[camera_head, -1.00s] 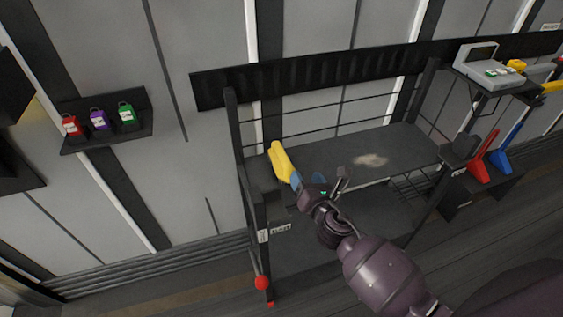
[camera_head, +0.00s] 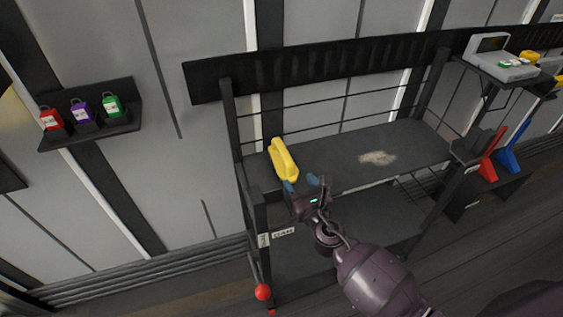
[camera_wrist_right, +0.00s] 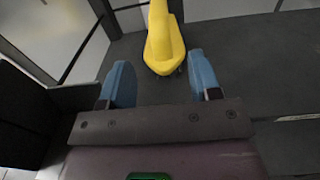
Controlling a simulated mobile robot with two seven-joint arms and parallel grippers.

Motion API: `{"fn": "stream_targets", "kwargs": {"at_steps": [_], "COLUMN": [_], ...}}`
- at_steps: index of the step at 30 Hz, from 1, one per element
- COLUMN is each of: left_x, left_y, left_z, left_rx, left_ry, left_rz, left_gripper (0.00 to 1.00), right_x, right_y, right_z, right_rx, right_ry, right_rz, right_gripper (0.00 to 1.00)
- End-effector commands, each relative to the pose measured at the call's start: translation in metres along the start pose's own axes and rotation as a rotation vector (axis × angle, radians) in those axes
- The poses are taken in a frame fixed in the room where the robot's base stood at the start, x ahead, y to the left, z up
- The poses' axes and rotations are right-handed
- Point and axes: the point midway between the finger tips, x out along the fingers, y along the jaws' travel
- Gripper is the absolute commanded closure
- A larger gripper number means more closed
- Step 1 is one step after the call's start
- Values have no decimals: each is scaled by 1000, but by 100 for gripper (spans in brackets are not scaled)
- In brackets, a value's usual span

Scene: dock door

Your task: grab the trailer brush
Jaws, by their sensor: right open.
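The yellow brush (camera_head: 284,162) lies on the left part of the dark shelf top (camera_head: 330,160), with a raised handle along it. In the right wrist view the brush (camera_wrist_right: 162,42) is just beyond the fingertips, roughly centred between them. Its underside is hard to make out. My right gripper (camera_head: 301,184) is at the shelf's front edge, close to the near end of the brush. Its blue fingertips stand wide apart in the wrist view (camera_wrist_right: 161,78), with nothing between them. My left gripper is not in view.
A worn pale patch (camera_head: 377,158) marks the shelf right of the brush. Thin rails and posts (camera_head: 232,120) bound the shelf's back and left. Red (camera_head: 487,160) and blue (camera_head: 512,150) tools stand at right.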

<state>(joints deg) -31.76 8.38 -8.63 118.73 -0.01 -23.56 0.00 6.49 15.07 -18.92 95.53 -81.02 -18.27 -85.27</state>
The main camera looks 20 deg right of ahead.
Motion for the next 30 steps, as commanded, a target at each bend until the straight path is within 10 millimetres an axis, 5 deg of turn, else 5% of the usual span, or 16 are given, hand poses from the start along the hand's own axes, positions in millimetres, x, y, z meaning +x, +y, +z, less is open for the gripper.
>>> {"fn": "stream_targets", "kwargs": {"at_steps": [18,28,30], "left_x": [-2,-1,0], "left_y": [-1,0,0], "left_z": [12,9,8], "left_rx": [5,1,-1], "left_ry": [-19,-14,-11], "left_rz": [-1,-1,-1], "left_gripper": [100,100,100], "right_x": [65,70,70], "right_y": [0,0,0], "right_z": [5,6,6], "right_rx": [2,2,2], "right_ry": [-6,-6,-6], "right_rz": [0,0,0], "right_gripper": [43,43,53]}}
